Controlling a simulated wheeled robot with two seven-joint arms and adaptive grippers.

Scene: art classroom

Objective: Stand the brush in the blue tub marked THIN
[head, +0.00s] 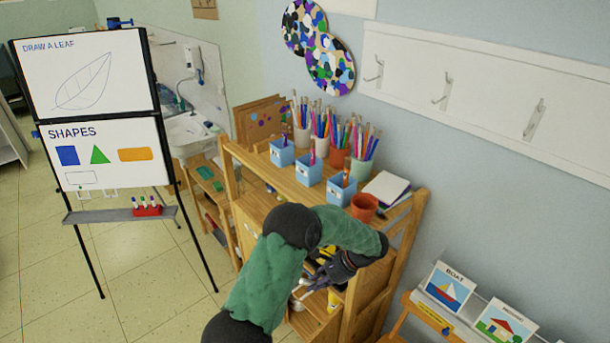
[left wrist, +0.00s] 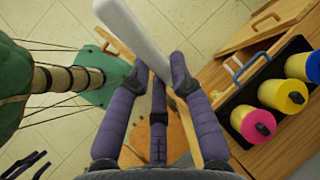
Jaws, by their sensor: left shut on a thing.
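My left gripper (head: 338,270) is low in front of the wooden shelf unit in the head view. In the left wrist view it (left wrist: 178,85) is shut on a long pale whitish thing, which I take for the brush (left wrist: 135,32). No bristles can be made out. Three blue tubs stand in a row on the shelf top: back (head: 282,154), middle (head: 308,171) and front (head: 340,192).
Pots of pencils (head: 362,168) stand behind the tubs. A terracotta pot (head: 364,207) and a pad (head: 386,188) are at the shelf top's near end. An easel (head: 160,130) stands left, with floor between.

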